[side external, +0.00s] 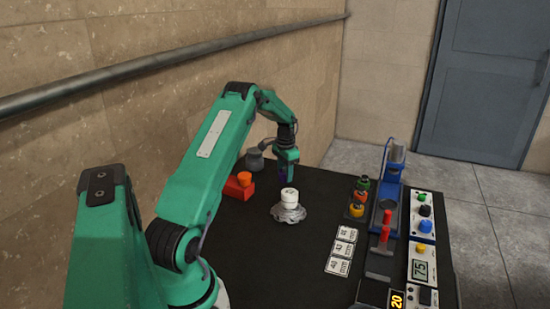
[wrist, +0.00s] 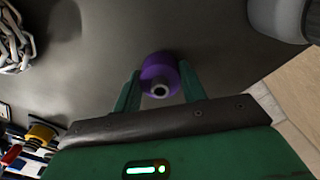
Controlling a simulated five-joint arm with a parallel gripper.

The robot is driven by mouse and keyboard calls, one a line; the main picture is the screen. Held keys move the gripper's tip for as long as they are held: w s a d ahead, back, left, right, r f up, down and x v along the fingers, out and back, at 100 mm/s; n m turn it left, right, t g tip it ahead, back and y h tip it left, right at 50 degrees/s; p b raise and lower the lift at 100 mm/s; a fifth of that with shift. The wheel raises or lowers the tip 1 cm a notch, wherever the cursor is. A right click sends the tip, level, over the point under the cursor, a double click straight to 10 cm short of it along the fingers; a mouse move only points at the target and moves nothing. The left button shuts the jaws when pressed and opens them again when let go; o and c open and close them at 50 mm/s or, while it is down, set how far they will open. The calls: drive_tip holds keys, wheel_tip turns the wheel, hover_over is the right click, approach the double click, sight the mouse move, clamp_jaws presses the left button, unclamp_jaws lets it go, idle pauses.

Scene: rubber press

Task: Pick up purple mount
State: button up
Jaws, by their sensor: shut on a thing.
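The purple mount (wrist: 160,72) is a short purple cylinder with a metal stub at its centre. It sits between the two green fingers of my gripper (wrist: 160,90) in the wrist view, and the fingers are shut on it. In the side external view my gripper (side external: 286,176) points down over the far part of the dark table. The mount shows there only as a small dark purple patch (side external: 282,177) beside the fingers. Whether it touches the table is hard to tell.
A red block with an orange top (side external: 239,187) and a grey object (side external: 254,159) are to the left. Orange and green mounts (side external: 358,197), cards (side external: 341,250) and a blue press (side external: 385,200) are to the right.

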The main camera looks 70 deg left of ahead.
drive_tip(key=shift+r, duration=0.15)
drive_tip(key=shift+r, duration=0.45)
wheel_tip(320, 180, up, 3)
drive_tip(key=shift+r, duration=0.2)
drive_tip(key=w+d+r, duration=0.3)
drive_tip(key=d+r, duration=0.3)
drive_tip(key=d, duration=0.5)
drive_tip(key=shift+d+r, duration=0.15)
drive_tip(key=shift+r, duration=0.1)
